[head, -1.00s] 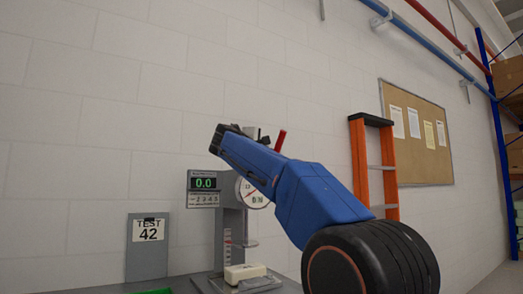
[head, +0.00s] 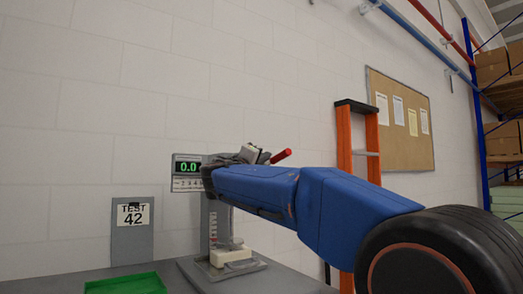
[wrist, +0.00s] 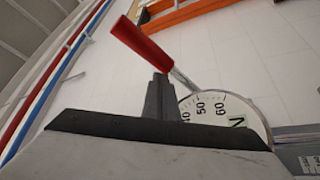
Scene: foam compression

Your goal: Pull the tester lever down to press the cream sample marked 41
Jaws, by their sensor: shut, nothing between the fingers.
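The tester (head: 188,184) stands on a grey bench and its green display reads 0.0. Its red-handled lever (head: 281,156) sticks out to the right, tilted slightly up; the red grip also shows in the wrist view (wrist: 140,44). A cream block sample (head: 230,256) lies on the tester's base below the press column; its marking is too small to read. My gripper (head: 232,158) is at the tester's top, left of the red grip, partly hidden by my blue arm. In the wrist view its shut fingers (wrist: 160,82) overlap the lever; I cannot tell whether they touch.
A sign reading TEST 42 (head: 132,216) stands left of the tester, with a green tray (head: 125,283) in front. An orange ladder (head: 372,135) leans at the wall on the right. The dial (wrist: 215,110) shows beside the lever in the wrist view.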

